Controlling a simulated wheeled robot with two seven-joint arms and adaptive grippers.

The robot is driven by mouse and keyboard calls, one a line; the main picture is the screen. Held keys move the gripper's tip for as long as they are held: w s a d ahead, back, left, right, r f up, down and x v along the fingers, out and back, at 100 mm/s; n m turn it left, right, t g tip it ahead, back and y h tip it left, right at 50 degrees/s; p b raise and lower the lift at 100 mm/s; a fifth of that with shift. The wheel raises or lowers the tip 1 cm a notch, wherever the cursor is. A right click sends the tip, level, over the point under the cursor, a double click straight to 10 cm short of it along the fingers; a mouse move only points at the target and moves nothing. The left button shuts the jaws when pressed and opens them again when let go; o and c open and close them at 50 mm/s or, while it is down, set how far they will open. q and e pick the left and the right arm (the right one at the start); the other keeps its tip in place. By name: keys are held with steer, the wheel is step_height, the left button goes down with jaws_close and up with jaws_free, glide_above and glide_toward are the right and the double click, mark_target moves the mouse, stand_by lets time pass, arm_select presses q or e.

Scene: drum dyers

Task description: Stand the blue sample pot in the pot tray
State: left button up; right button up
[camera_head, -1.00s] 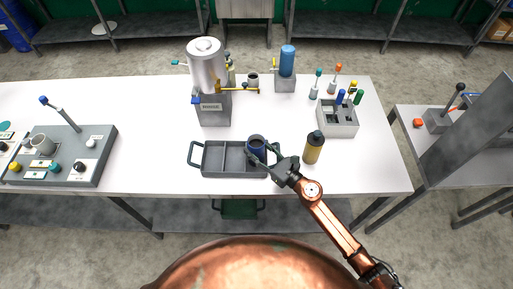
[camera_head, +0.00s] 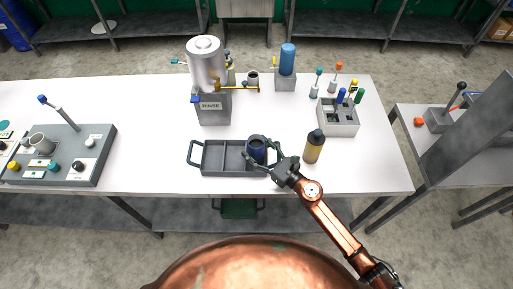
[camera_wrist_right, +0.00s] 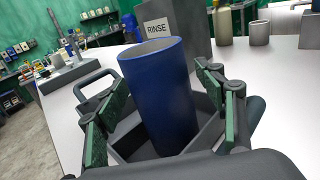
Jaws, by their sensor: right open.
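The blue sample pot (camera_head: 257,150) stands upright in the right-hand compartment of the grey pot tray (camera_head: 222,172). In the right wrist view the pot (camera_wrist_right: 158,98) rises out of the tray (camera_wrist_right: 208,140) between the fingers, with a gap on each side. My right gripper (camera_head: 268,163) is open around the pot's near right side, and its green finger pads (camera_wrist_right: 160,112) do not touch it. The pot's base is hidden by the tray walls. The tray's other compartments look empty. My left gripper is not in view.
The RINSE dispenser (camera_head: 212,100) is behind the tray, and a grey holder (camera_head: 340,125) is at the back right.

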steer(key=shift+f, duration=0.1)
steer(key=shift+s+d, duration=0.35)
steer(key=shift+d, duration=0.05)
steer(key=v, duration=1.1)
